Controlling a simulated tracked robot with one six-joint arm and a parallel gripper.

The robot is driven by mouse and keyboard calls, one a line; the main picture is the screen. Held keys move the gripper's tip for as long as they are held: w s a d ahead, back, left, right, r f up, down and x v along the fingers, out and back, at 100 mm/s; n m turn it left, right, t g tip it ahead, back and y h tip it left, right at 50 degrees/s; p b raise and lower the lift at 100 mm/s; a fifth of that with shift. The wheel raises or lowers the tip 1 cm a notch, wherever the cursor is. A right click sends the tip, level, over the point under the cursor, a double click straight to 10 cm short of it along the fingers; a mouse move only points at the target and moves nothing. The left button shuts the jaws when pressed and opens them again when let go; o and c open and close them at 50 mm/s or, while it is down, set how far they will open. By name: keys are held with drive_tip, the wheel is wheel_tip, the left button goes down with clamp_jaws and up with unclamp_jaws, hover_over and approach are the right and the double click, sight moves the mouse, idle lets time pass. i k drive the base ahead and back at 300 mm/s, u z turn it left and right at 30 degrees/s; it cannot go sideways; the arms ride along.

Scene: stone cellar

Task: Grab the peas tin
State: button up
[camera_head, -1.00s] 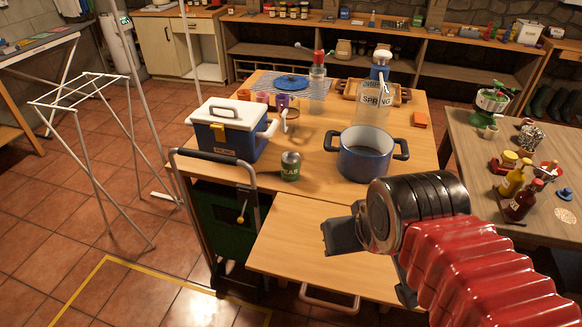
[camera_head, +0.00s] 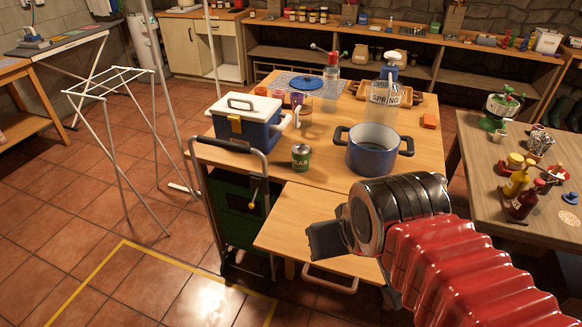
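The peas tin (camera_head: 301,157) is a small green and silver can. It stands upright near the front edge of the wooden table (camera_head: 262,180), left of a blue pot. My gripper (camera_head: 325,240) is at the end of my red-sleeved arm, over the lower wooden surface in front of the table. It is apart from the tin, to the lower right of it in the picture. Its fingers show only as a dark shape, so I cannot tell whether they are open or shut.
The blue pot (camera_head: 373,153) stands right of the tin, with the SPRING bottle (camera_head: 384,97) behind it. A blue and white cooler (camera_head: 246,120) stands to the left. A green cart (camera_head: 238,205) with a tall handle is at the table's front left. A white rack (camera_head: 108,95) stands further left.

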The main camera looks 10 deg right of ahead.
sight(300, 152)
drive_tip(key=u, duration=0.4)
drive_tip(key=k, duration=0.5)
drive_tip(key=u, duration=0.9)
drive_tip(key=k, duration=0.7)
drive_tip(key=u, duration=0.2)
drive_tip(key=i, duration=1.25)
drive_tip(key=z, duration=0.85)
drive_tip(key=i, duration=1.45)
drive_tip(key=z, duration=0.4)
